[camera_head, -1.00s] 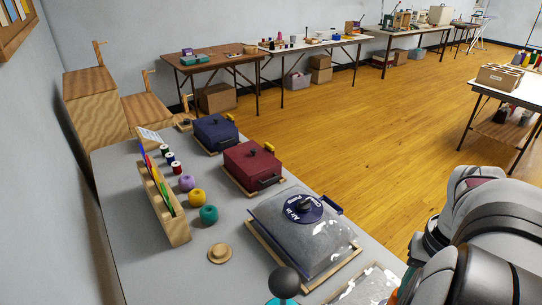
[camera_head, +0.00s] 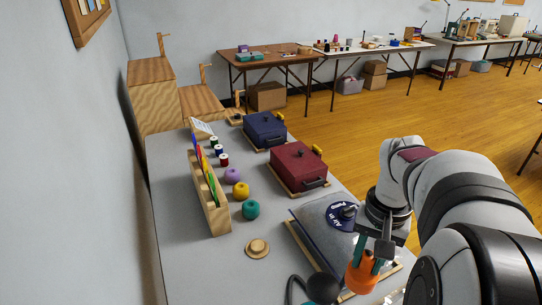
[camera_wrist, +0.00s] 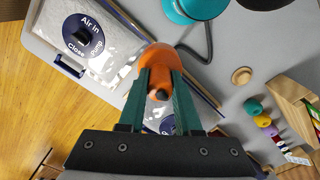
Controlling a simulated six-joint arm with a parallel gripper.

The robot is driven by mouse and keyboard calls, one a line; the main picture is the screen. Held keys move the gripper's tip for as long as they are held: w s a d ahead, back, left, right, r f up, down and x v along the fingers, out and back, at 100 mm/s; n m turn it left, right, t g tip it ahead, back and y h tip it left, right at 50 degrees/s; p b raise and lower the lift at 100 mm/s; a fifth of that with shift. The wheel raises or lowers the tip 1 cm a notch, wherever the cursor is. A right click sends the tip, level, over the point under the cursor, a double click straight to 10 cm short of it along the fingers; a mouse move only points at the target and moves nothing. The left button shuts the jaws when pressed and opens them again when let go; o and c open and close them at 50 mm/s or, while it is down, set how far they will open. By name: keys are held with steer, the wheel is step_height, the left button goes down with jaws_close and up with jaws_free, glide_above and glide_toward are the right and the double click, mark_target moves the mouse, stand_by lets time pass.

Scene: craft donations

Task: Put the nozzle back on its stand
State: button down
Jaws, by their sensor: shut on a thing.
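My gripper (camera_head: 366,262) is shut on the orange nozzle (camera_head: 360,278), above the front clear bag. In the wrist view the nozzle (camera_wrist: 155,62) sits between the green fingers of my gripper (camera_wrist: 160,92). A dark hose (camera_wrist: 208,42) runs from near the teal pump base (camera_wrist: 196,6) toward the nozzle. A small round wooden piece with a raised middle, perhaps the stand (camera_head: 257,247), sits bare on the grey table to the left; it also shows in the wrist view (camera_wrist: 242,75).
The pump's black ball (camera_head: 323,288) is near the front edge of the picture. A clear bag marked "Air in" (camera_head: 320,228) lies in a wooden frame. A wooden rack (camera_head: 215,212), yarn balls (camera_head: 250,209) and a red case (camera_head: 299,166) stand beyond. Grey table (camera_head: 195,272) left of the wooden piece is clear.

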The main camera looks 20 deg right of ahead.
steer(key=w+a+n, duration=0.1)
steer(key=w+a, duration=0.3)
steer(key=w, duration=0.6)
steer(key=w+a+n, duration=0.1)
steer(key=w+a, duration=0.2)
steer(key=w, duration=0.6)
steer(key=w+a+n, duration=0.1)
steer(key=w+a, duration=0.3)
steer(key=w, duration=0.6)
step_height(320, 180, down, 15)
steer(key=shift+d+r, duration=0.15)
steer(key=shift+f, duration=0.4)
steer(key=shift+f, duration=0.1)
steer(key=shift+f, duration=1.2)
steer(key=c, duration=0.5)
jaws_free()
